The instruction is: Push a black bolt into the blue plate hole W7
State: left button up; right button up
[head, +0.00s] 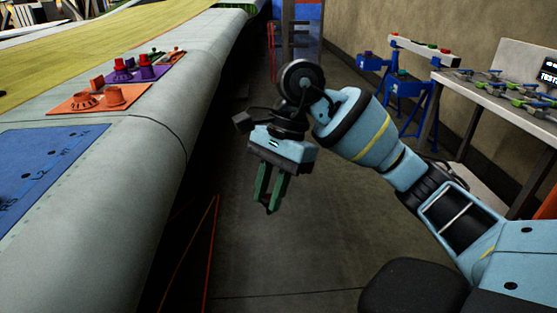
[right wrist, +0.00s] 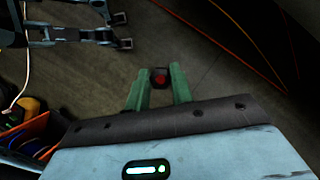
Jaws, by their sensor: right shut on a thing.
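My right gripper (head: 268,203) hangs over the floor gap to the right of the wing, its green fingers pointing down. It is shut on a small black bolt (right wrist: 159,71), whose end shows a red centre between the fingertips in the right wrist view. The blue plate (head: 30,185) lies on the wing surface at the left edge of the head view, well apart from the gripper. It has several dark holes and small marks; I cannot tell which hole is W7. My left gripper is not in view.
An orange mat (head: 75,104) and a purple mat (head: 146,76) with red and orange pieces lie on the wing (head: 150,150). A table (head: 488,88) with small tools and blue stands (head: 405,88) are at the right. The floor below the gripper is clear.

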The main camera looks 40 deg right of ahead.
jog(key=a+f+n+g+h, duration=0.1)
jog(key=a+f+n+g, duration=0.1)
jog(key=a+n, duration=0.4)
jog(key=a+f+n+g+h, duration=0.1)
jog(key=a+f+n, duration=0.2)
jog(key=a+n, duration=0.35)
jog(key=d+f+n+g+h, duration=0.1)
jog(key=d+f+n+h, duration=0.1)
jog(key=d+f+n, duration=0.2)
jog(key=shift+w+d+f, duration=0.45)
jog(key=shift+d+f, duration=0.05)
jog(key=shift+f, duration=0.1)
jog(key=shift+d, duration=0.1)
